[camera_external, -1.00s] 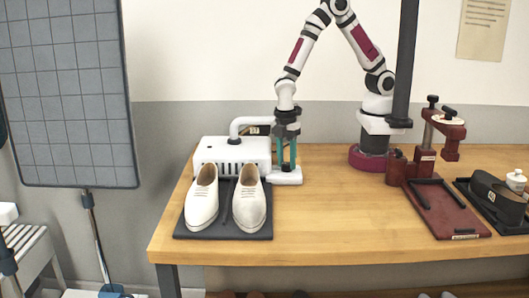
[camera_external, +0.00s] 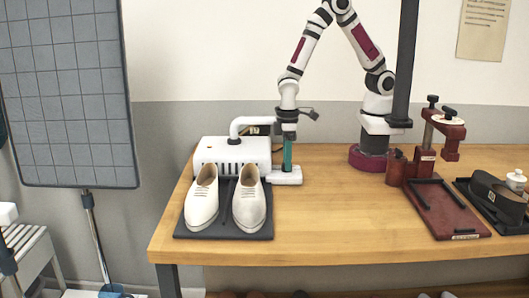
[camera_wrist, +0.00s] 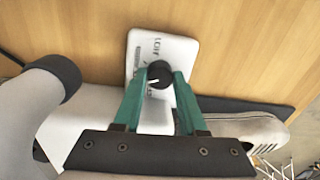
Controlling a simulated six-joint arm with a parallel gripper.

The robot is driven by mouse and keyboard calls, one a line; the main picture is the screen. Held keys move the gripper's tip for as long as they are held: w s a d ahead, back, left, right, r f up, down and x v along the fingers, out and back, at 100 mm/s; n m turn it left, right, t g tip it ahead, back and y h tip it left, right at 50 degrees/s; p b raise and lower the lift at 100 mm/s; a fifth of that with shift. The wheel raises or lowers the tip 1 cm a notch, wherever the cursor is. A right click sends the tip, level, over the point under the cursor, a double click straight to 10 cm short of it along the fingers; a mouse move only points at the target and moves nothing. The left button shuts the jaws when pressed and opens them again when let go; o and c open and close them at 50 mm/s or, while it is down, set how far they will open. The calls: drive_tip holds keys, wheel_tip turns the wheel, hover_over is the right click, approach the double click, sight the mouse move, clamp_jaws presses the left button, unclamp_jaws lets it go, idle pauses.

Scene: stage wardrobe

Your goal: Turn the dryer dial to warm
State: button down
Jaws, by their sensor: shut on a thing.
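The dryer (camera_external: 232,150) is a white box with a curved pipe at the back left of the bench. Its white dial plate (camera_external: 287,179) sticks out at its right. In the wrist view the dial (camera_wrist: 159,69) is a small black knob with a white mark, on the printed plate (camera_wrist: 150,45); I cannot read the labels surely. My gripper (camera_wrist: 160,80) points down with its teal fingers shut on the dial, one on each side. In the external view my gripper (camera_external: 287,170) is edge-on and hides the dial.
White shoes (camera_external: 249,205) stand on a dark mat (camera_external: 225,234) in front of the dryer. A dark post (camera_external: 403,65) rises mid-right. The middle of the bench (camera_external: 330,215) is clear.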

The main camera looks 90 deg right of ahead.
drive_tip(key=m, duration=0.4)
drive_tip(key=shift+m, duration=0.3)
drive_tip(key=shift+s+a+m, duration=0.1)
drive_tip(key=shift+m, duration=2.4)
drive_tip(key=shift+c, duration=2.3)
unclamp_jaws()
wheel_tip(320, 180, up, 16)
drive_tip(key=shift+s+d, duration=0.25)
drive_tip(key=shift+d, duration=0.05)
